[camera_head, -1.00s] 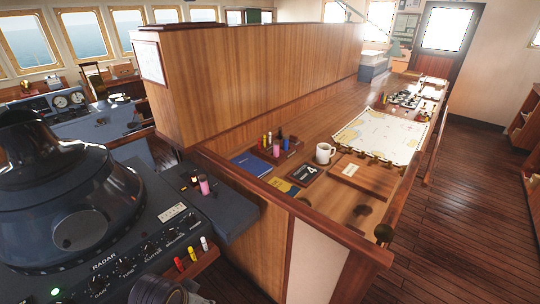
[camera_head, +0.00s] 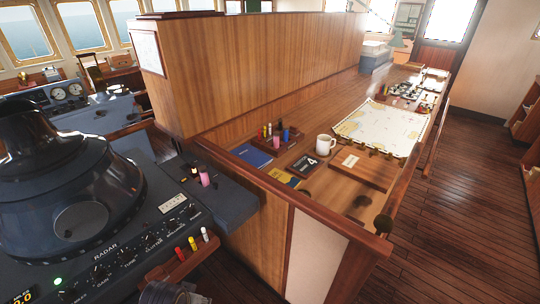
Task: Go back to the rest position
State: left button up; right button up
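Neither of my grippers shows in the head view, so their state and what they might hold cannot be seen. No arm of mine can be made out for certain. A dark, ridged round thing (camera_head: 170,293) is cut off by the bottom edge, and I cannot tell what it is.
The radar console (camera_head: 140,215) fills the near left, with colored markers (camera_head: 192,243) in a small tray at its edge. A wooden chart table (camera_head: 345,197) runs away at center, holding a white mug (camera_head: 325,145) and a chart (camera_head: 385,128). The floor (camera_head: 470,200) at right is clear.

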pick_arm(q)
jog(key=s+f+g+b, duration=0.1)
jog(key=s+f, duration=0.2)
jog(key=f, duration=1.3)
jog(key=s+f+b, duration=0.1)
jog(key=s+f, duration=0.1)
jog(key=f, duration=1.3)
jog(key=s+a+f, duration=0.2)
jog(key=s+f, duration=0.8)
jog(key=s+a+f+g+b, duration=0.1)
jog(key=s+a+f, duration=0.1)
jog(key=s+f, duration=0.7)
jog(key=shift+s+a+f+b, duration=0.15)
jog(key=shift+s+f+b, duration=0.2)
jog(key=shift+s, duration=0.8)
